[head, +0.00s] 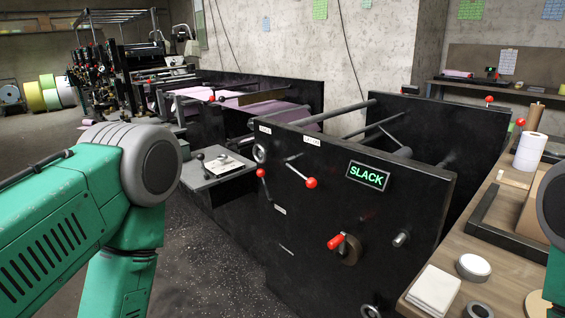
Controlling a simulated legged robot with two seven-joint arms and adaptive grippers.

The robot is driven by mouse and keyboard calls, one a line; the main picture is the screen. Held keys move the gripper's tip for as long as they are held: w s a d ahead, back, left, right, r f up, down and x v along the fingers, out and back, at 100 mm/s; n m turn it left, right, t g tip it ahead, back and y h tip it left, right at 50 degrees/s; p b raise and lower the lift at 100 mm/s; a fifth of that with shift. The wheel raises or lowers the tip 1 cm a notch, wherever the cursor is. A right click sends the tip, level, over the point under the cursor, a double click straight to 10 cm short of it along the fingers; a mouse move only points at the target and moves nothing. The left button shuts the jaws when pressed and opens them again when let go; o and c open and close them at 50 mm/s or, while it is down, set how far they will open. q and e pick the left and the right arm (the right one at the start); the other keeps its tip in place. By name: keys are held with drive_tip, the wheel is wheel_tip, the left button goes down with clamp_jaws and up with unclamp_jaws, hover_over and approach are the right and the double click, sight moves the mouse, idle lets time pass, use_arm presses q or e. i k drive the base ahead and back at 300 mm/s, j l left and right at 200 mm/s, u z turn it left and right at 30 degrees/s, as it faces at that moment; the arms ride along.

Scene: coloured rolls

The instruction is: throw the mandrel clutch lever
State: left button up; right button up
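A black machine side panel (375,215) stands in front of me with a lit green "SLACK" sign (368,176). It carries several red-tipped levers. One lever (311,183) angles down to the right below a small white label. Another lever (262,173) hangs at the panel's left edge. A short thick red handle (336,242) sits lower, on a round brown hub. The labels are too small to read, so I cannot tell which one is the mandrel clutch lever. Parts of my green arms show at the left and right edges. Neither gripper is in view.
A wooden bench (500,285) on the right holds a white roll (530,151), a stack of white sheets (434,291) and a dark frame. Speckled floor (215,260) is clear between my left arm and the machine.

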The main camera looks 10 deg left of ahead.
sight(260, 172)
drive_tip(key=i+j+z, duration=0.25)
drive_tip(key=j, duration=0.4)
drive_tip(key=i+j+z, duration=0.3)
drive_tip(key=j, duration=0.4)
drive_tip(key=j+z, duration=0.25)
drive_tip(key=j, duration=0.45)
drive_tip(key=j+z, duration=0.3)
drive_tip(key=j, duration=0.45)
drive_tip(key=i, duration=0.05)
